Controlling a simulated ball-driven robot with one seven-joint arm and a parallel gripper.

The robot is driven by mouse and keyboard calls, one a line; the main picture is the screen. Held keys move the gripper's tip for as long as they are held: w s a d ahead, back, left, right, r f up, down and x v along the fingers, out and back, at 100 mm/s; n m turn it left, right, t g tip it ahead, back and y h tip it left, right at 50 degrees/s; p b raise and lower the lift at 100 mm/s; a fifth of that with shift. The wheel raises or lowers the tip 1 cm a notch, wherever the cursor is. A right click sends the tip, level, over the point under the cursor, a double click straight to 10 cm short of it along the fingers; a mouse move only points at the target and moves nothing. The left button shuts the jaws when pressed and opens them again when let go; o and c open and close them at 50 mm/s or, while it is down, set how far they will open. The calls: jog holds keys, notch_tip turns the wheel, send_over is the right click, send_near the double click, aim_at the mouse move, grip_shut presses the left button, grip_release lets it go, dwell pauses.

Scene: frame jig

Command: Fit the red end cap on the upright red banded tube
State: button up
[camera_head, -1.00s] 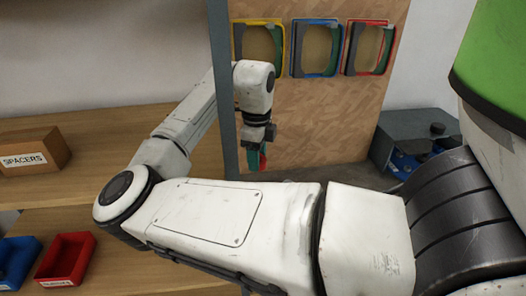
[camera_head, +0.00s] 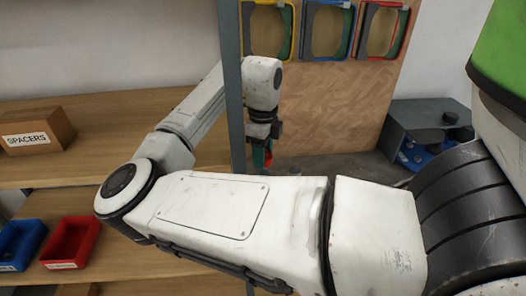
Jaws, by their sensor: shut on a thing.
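My gripper (camera_head: 263,140) hangs pointing down behind the grey post, in front of the brown board. It is shut on a small red piece (camera_head: 268,158), which I take by its colour for the red end cap. A dark green patch shows beside the red. The piece is small and partly covered by the jaws and the post, so its shape and tilt are unclear. I cannot make out the upright red banded tube; my arm covers much of the middle of the view.
A grey upright post (camera_head: 232,100) stands close to my gripper. Yellow, blue and red frames (camera_head: 325,57) hang on the board. A SPACERS box (camera_head: 38,131) and a red bin (camera_head: 70,243) sit on shelves at left. A dark grey fixture (camera_head: 428,125) stands at right.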

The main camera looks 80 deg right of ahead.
jog(key=shift+f+b, duration=1.5)
jog(key=shift+f, duration=0.85)
jog(key=shift+f, duration=0.1)
jog(key=o, duration=1.2)
jog(key=shift+c, duration=0.2)
notch_tip(320, 180, up, 11)
jog(key=shift+f+b, duration=0.1)
jog(key=shift+b, duration=0.45)
